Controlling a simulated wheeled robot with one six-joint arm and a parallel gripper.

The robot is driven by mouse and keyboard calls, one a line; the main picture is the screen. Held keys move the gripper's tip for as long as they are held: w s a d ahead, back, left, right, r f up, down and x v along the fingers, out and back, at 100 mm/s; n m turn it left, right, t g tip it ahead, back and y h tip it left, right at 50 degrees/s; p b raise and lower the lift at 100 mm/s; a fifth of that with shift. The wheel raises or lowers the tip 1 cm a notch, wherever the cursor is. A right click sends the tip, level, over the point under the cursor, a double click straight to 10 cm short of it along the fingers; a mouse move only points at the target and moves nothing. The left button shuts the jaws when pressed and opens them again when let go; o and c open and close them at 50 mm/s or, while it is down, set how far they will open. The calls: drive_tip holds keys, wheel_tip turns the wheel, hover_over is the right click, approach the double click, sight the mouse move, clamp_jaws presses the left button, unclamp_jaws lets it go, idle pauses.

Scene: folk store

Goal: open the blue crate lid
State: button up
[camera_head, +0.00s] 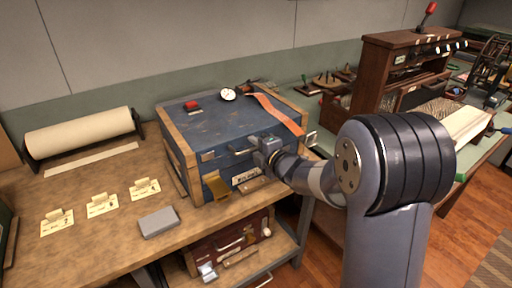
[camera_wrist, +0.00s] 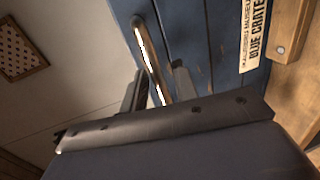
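The blue crate (camera_head: 222,127) with wooden edges stands on the workbench, its lid shut. A red object (camera_head: 193,106), a white round dial (camera_head: 228,94) and an orange strap (camera_head: 277,113) lie on the lid. My gripper (camera_head: 262,148) is at the crate's front, at the lid's front edge. In the wrist view, a shiny metal handle (camera_wrist: 150,55) on the blue front runs between my two fingers (camera_wrist: 157,88). The fingers stand apart, with a small gap visible beside the handle.
A paper roll (camera_head: 80,132), several tags (camera_head: 102,205) and a grey box (camera_head: 159,222) lie left on the bench (camera_head: 100,245). A dark red case (camera_head: 225,248) sits on the shelf below. A wooden cabinet (camera_head: 385,70) stands at the back right.

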drive_tip(key=shift+c, duration=0.6)
clamp_jaws()
